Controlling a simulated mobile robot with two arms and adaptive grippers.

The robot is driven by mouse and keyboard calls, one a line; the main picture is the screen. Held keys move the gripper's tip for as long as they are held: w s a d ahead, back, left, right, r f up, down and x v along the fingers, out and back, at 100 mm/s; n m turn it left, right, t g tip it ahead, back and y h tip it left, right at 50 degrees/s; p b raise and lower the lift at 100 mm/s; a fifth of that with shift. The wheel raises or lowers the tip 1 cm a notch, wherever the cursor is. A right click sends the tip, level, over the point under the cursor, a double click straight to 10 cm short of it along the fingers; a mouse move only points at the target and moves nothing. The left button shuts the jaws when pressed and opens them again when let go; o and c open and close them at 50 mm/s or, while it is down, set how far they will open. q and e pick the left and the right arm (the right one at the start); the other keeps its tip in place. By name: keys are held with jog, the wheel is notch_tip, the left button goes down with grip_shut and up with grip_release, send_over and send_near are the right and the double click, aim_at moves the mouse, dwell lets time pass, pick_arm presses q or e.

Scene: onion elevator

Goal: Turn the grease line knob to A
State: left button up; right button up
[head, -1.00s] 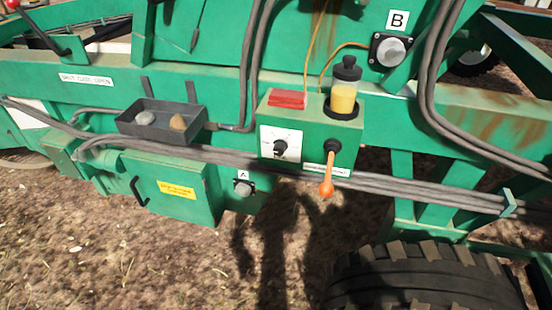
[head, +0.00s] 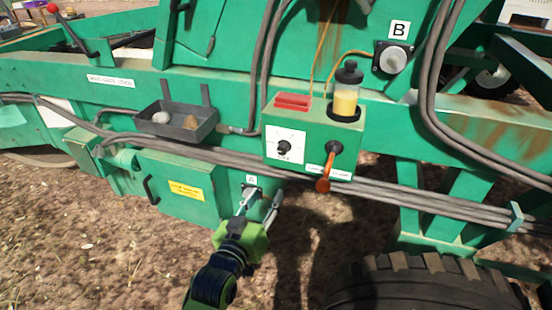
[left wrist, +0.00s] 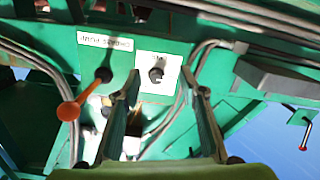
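The grease line knob (head: 284,147) is a small black knob on a white dial plate (head: 296,137), on the front of a green box (head: 314,132). The dial's lettering is too small to read, and I cannot tell where the knob points. My left gripper (head: 262,194) is below and slightly left of the knob, open and empty. In the left wrist view the knob (left wrist: 156,73) appears between and beyond the spread fingertips (left wrist: 160,84), with no contact visible. A small "A" label (head: 251,180) is beside the gripper. My right gripper is not in view.
An orange-handled lever (head: 324,183) hangs right of the dial. A yellow-filled jar (head: 346,95) and red block (head: 293,101) sit on the box. Grey hoses (head: 390,190) run across below it. A grey tray with stones (head: 200,137) is left. A "B" fitting (head: 394,58) is upper right.

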aim_at(281, 152)
pick_arm(q)
notch_tip(281, 152, up, 6)
jog(key=t, duration=0.1)
jog(key=p+x, duration=0.1)
jog(key=x, duration=0.3)
jog(key=p+x, duration=0.1)
jog(key=x, duration=0.3)
jog(key=p+x, duration=0.1)
jog(key=x, duration=0.4)
jog(key=shift+f, duration=0.35)
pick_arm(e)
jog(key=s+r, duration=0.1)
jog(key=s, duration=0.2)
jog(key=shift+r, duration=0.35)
pick_arm(q)
grip_shut()
